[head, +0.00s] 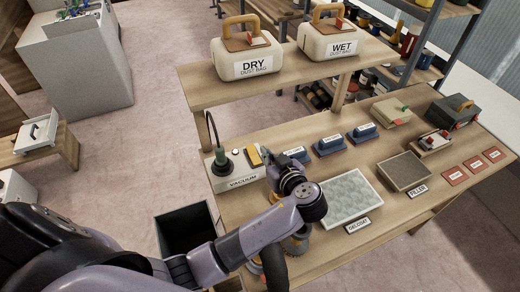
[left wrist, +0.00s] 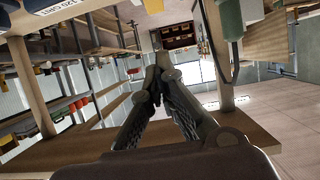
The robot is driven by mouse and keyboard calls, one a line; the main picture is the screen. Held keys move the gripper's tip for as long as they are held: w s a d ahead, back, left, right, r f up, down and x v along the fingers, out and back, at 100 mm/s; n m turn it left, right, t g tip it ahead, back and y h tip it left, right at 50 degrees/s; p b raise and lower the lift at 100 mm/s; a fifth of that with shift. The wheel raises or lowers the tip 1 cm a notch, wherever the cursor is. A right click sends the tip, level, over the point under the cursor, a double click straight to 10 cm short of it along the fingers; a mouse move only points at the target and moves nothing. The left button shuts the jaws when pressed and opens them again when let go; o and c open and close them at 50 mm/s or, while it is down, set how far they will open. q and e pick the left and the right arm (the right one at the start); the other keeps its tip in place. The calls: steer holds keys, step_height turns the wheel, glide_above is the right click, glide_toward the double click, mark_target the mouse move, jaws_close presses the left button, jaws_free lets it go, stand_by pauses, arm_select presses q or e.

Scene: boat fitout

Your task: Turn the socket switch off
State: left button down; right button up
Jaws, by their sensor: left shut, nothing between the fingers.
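A pale socket box (head: 231,180) labelled VACUUM stands at the left end of the workbench. A dark green plug (head: 222,160) with a black cable sits on it, and a yellow switch-like piece (head: 254,156) is to the plug's right. My left gripper (head: 268,155) is just right of the yellow piece; contact cannot be told. In the left wrist view its fingers (left wrist: 158,82) are together with nothing between them. A green plug-like part (left wrist: 231,20) with a cable shows at that view's upper right. My right gripper is not in view.
The workbench (head: 290,255) holds a grey abrasive sheet (head: 345,196), a brown sheet (head: 405,171) and several blue blocks (head: 329,145). DRY (head: 247,55) and WET (head: 340,42) containers stand on the raised shelf (head: 200,88). A dark open bin (head: 186,228) is left of the bench.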

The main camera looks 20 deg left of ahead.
arm_select(q)
steer(key=b, duration=0.4)
glide_above(256, 155)
steer(key=f, duration=0.4)
steer(key=shift+s+d+f, duration=0.1)
steer(key=shift+s+d, duration=0.1)
steer(key=shift+s, duration=0.15)
steer(key=shift+w+a+f+b, duration=0.1)
steer(key=shift+f+b, duration=0.2)
steer(key=shift+f, duration=0.3)
steer(key=shift+w+a+f+b, duration=0.1)
steer(key=shift+f+b, duration=0.2)
steer(key=shift+f, duration=0.3)
steer(key=shift+w+a+f+b, duration=0.1)
steer(key=shift+w+f+b, duration=0.05)
steer(key=shift+f+b, duration=0.2)
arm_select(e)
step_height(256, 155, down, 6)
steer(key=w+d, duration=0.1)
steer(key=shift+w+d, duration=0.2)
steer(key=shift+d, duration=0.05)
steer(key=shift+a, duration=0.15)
